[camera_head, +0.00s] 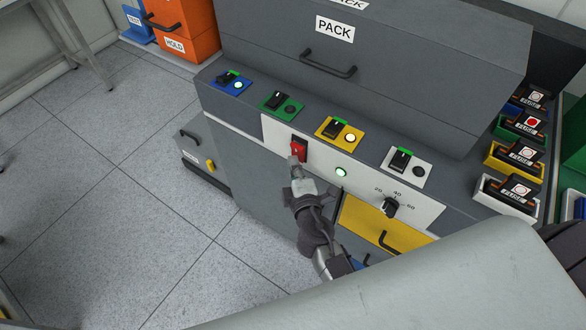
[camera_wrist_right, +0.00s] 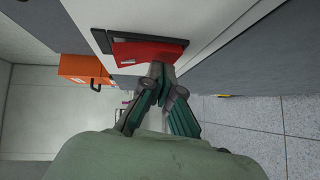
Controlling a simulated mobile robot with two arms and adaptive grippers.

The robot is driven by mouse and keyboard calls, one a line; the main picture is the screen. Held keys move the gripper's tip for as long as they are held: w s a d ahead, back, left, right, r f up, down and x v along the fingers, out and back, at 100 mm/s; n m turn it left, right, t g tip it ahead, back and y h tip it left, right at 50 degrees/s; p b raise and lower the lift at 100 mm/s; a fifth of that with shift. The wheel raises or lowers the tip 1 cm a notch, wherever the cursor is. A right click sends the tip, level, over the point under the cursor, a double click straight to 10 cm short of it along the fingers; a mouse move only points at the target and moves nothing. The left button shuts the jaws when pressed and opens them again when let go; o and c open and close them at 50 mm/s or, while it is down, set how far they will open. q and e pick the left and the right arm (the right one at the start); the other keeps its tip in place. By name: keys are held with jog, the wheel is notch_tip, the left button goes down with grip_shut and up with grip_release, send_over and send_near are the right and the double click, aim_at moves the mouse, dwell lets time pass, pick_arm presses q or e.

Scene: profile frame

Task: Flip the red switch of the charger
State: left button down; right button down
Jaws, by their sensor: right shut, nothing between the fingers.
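The red switch (camera_head: 299,148) sits in a dark frame on the white front panel (camera_head: 376,183) of the grey charger (camera_head: 235,121). It also shows large at the top of the right wrist view (camera_wrist_right: 147,53). My right gripper (camera_head: 297,163) is shut and empty, with its fingertips right at the lower edge of the switch. In the right wrist view the closed fingertips (camera_wrist_right: 160,70) meet or nearly meet the red rocker; contact is hard to tell. A green lamp (camera_head: 341,172) is lit to the right of the switch. My left gripper is not in view.
Blue (camera_head: 230,83), green (camera_head: 281,105), yellow (camera_head: 339,132) and white (camera_head: 409,161) plates with black switches line the ledge above. A dial (camera_head: 390,207) and a yellow drawer (camera_head: 383,228) are lower right. Fuse trays (camera_head: 507,195) stand at right. The floor at left is clear.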

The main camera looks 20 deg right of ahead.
pick_arm(q)
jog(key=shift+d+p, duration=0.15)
jog(key=shift+p, duration=0.3)
pick_arm(e)
jog(key=s+a+r, duration=0.1)
jog(key=s, duration=1)
jog(key=shift+s+a+r, duration=0.15)
jog(key=shift+s+r, duration=0.15)
jog(key=shift+s, duration=0.05)
